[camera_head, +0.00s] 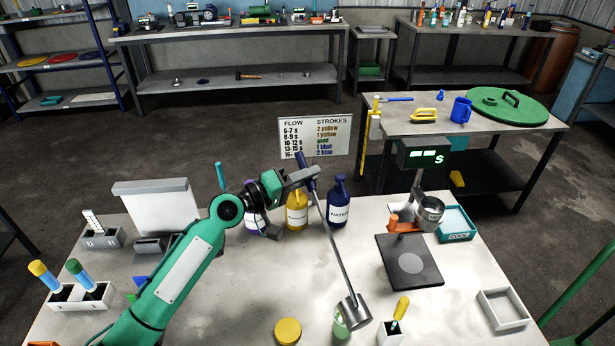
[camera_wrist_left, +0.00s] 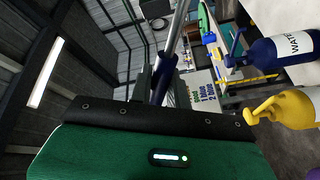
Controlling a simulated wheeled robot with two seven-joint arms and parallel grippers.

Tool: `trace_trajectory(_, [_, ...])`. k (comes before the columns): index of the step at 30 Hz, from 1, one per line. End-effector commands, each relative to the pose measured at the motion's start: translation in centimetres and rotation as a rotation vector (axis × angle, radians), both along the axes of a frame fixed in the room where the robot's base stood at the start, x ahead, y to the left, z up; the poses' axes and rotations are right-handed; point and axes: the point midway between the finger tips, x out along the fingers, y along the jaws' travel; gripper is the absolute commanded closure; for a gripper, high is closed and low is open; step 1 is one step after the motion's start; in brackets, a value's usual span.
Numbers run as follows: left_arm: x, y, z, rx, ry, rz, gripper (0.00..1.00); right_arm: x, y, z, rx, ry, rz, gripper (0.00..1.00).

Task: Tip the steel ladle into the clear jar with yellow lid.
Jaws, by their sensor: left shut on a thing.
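My left gripper (camera_head: 302,178) is shut on the dark blue handle (camera_head: 311,172) of the steel ladle. The ladle's long shaft slopes down toward the front of the table, to its steel cup (camera_head: 355,311). In the left wrist view the ladle's blue grip (camera_wrist_left: 164,78) runs up into the steel shaft. The clear jar (camera_head: 340,328), greenish inside, stands at the near edge, partly hidden by the cup. The cup is over or just beside its mouth; I cannot tell which. A round yellow lid (camera_head: 288,330) is left of the jar. My right gripper is out of view.
Blue, yellow and purple pump bottles (camera_head: 338,205) stand behind the ladle. A small white stand with a yellow-topped tool (camera_head: 400,308) is close right of the cup. A dark plate (camera_head: 409,278) and white tray (camera_head: 503,308) lie farther right. The table's middle is clear.

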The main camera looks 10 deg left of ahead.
Motion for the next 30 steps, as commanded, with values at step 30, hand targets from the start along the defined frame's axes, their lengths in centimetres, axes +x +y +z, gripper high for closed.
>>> trace_trajectory(30, [1.6,1.1,-2.3,-0.063,0.089,-0.001,1.0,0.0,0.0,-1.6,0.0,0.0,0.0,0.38])
